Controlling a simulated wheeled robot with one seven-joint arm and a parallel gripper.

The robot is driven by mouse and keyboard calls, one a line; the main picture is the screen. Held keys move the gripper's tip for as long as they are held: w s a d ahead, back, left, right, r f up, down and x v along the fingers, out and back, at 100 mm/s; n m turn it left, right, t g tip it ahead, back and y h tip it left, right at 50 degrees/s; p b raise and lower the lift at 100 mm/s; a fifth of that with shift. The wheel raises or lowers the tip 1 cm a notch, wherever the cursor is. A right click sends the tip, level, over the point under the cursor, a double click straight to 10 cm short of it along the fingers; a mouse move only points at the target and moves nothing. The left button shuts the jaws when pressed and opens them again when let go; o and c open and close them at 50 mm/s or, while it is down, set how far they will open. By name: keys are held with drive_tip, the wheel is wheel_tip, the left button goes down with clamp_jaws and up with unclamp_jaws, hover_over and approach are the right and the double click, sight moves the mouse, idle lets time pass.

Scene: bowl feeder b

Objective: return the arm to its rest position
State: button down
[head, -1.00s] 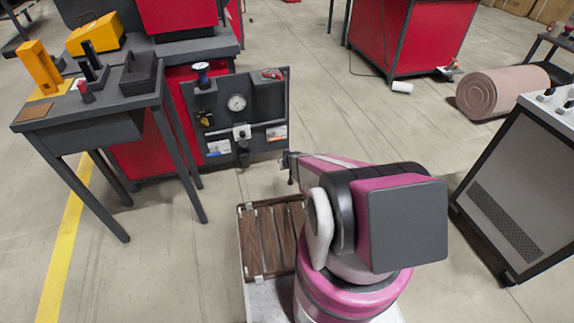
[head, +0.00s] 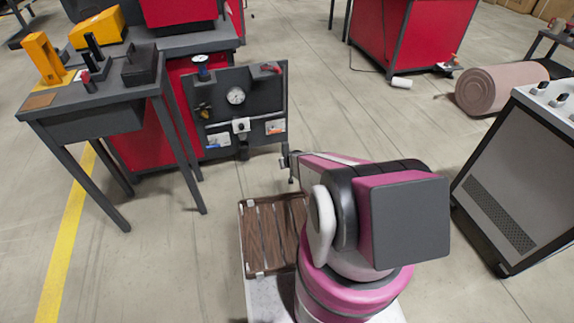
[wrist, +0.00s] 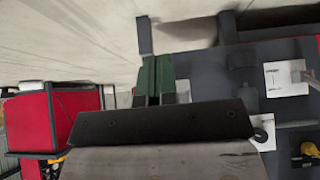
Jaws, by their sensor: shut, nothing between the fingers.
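My arm (head: 330,200), pink and dark grey, is folded near the bottom middle of the head view. My gripper (head: 290,172) is at the small far end of it, in front of the dark gauge panel and apart from it in the picture. In the wrist view my gripper (wrist: 154,78) shows green and grey fingers close together, with nothing seen between them. A dark bracket of mine hides what lies below them.
The dark panel (head: 210,125) with a round gauge (head: 236,96) stands ahead. A grey table (head: 95,98) with yellow and black items is at the left. A slatted wooden tray (head: 265,232) lies below my gripper. A grey console (head: 520,180) stands right. Open floor lies between.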

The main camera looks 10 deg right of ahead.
idle(0.3)
drive_tip(key=s+r+g, duration=0.2)
drive_tip(key=s+r, duration=0.4)
drive_tip(key=r, duration=0.5)
drive_tip(key=s+r+g, duration=0.2)
drive_tip(key=s+r, duration=0.5)
drive_tip(key=r, duration=0.5)
drive_tip(key=s+r+m+g, duration=0.1)
drive_tip(key=s+r+g, duration=0.2)
drive_tip(key=r, duration=0.9)
drive_tip(key=s+a, duration=0.1)
drive_tip(key=s, duration=0.2)
drive_tip(key=shift+s+h, duration=0.35)
drive_tip(key=shift+h, duration=0.05)
